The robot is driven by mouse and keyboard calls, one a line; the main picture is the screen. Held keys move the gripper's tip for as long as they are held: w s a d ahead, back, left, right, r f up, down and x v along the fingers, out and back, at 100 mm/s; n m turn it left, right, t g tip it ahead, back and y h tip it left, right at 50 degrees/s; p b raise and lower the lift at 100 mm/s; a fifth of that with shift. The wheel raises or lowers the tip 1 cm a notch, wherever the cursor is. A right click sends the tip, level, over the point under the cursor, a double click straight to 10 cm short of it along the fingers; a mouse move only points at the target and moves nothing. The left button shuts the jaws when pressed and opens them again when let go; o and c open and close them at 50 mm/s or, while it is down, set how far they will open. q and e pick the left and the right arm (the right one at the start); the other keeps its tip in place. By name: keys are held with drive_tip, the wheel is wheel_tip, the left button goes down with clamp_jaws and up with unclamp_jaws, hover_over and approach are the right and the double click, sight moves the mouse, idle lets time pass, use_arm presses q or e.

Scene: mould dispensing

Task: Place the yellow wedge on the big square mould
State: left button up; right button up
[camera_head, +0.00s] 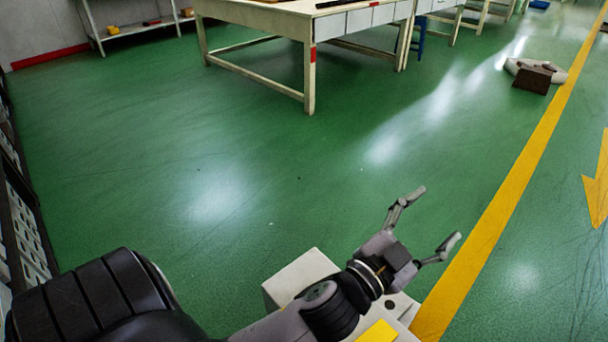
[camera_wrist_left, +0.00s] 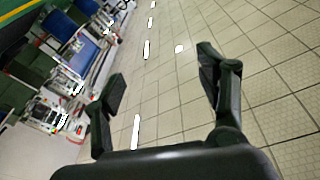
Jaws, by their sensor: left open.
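My left gripper (camera_head: 436,216) is open and empty at the lower right of the head view, above the green floor beside the yellow line. Its two spread fingers also show in the left wrist view (camera_wrist_left: 163,80), with nothing between them. A small yellow thing (camera_head: 112,29) sits on a low shelf at the far upper left; it is too small to tell whether it is the wedge. A flat yellow patch (camera_head: 378,332) shows below my left arm at the bottom edge, partly cut off. I cannot make out the big square mould. My right gripper is not in view.
A pale table (camera_head: 309,75) with drawers stands at the top middle, far from the gripper. A white shelf (camera_head: 140,32) stands by the left wall. A brown box (camera_head: 532,80) lies at the upper right. The green floor (camera_head: 215,170) between is clear.

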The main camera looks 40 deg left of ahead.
use_arm(q)
drive_tip(key=s+a+f+n+g+y, duration=0.2)
drive_tip(key=a+f+g, duration=0.1)
drive_tip(key=f, duration=0.4)
drive_tip(key=s+a+f+n+g+y, duration=0.2)
drive_tip(key=a+f+g, duration=0.15)
drive_tip(key=f, duration=0.35)
drive_tip(key=s+f+g, duration=0.4)
drive_tip(key=s+f, duration=0.2)
drive_tip(key=s, duration=0.3)
drive_tip(key=s+a+f+g+h, duration=0.1)
drive_tip(key=s+f+g, duration=0.4)
drive_tip(key=s, duration=0.4)
drive_tip(key=shift+a+f+n, duration=0.2)
drive_tip(key=shift+f+n, duration=0.1)
drive_tip(key=shift+f, duration=0.45)
drive_tip(key=shift+g, duration=0.25)
drive_tip(key=shift+c, duration=0.2)
